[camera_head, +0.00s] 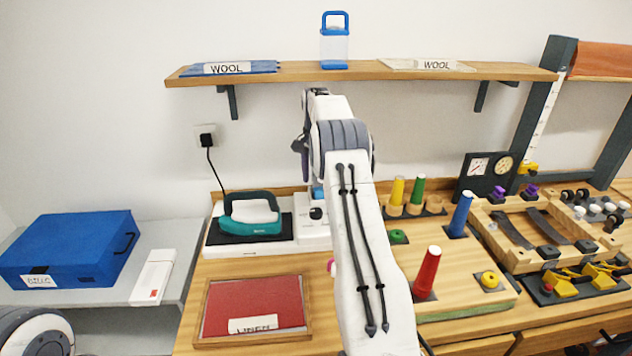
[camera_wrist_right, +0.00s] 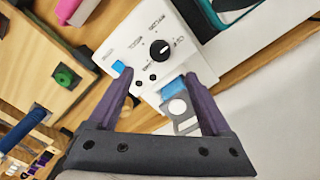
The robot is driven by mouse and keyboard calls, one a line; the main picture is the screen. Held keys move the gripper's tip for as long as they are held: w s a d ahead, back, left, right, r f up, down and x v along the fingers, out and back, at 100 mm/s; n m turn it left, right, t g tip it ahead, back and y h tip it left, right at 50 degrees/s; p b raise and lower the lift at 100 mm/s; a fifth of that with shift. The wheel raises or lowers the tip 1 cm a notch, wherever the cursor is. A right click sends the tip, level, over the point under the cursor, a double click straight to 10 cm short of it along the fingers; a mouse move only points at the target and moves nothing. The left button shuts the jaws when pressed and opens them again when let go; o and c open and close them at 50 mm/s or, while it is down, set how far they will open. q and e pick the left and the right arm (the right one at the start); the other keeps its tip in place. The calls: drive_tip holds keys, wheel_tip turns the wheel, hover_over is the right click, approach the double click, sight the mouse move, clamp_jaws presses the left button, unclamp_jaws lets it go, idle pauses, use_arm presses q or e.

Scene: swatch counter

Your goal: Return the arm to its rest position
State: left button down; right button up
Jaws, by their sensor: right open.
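My right arm (camera_head: 360,240) rises from the bottom middle of the head view and reaches up toward the wall, its wrist just below the shelf. My right gripper (camera_head: 301,145) is mostly hidden by the wrist there. In the right wrist view my right gripper (camera_wrist_right: 158,76) is open, with its two purple fingers apart and nothing held between them. Behind the fingers are a white control box (camera_wrist_right: 141,48) with a black knob and a grey and white piece with a blue patch (camera_wrist_right: 176,95). A rounded part of my left arm shows at the bottom left; its gripper is not visible.
A wooden shelf (camera_head: 290,73) with a blue-handled jar (camera_head: 335,48) hangs above. A teal iron (camera_head: 250,218) stands left of my arm, above a red linen tray (camera_head: 207,312). Colored cones, including a red one (camera_head: 428,272), and wooden fixtures stand right. A blue case (camera_head: 68,248) sits far left.

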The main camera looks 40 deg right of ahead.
drive_tip(key=a+r+n, duration=0.2)
drive_tip(key=a+n, duration=0.1)
drive_tip(key=a, duration=0.6)
drive_tip(key=a+r+n, duration=0.2)
drive_tip(key=a+r, duration=0.1)
drive_tip(key=a, duration=0.5)
drive_tip(key=s+a+r+n, duration=0.1)
drive_tip(key=s+a+n, duration=0.25)
drive_tip(key=a, duration=0.55)
drive_tip(key=s+a+r+n, duration=0.2)
drive_tip(key=s+a+n, duration=0.15)
drive_tip(key=a, duration=0.45)
drive_tip(key=s+a+f+n, duration=0.1)
drive_tip(key=s+a+n, duration=0.65)
drive_tip(key=s, duration=0.85)
drive_tip(key=s+a+f+n, duration=0.1)
drive_tip(key=s+f, duration=0.1)
drive_tip(key=s, duration=0.4)
drive_tip(key=s+a+f+n+y, duration=0.1)
drive_tip(key=s+n, duration=0.1)
drive_tip(key=s, duration=0.5)
drive_tip(key=shift+s+f, duration=0.2)
drive_tip(key=shift+f, duration=0.2)
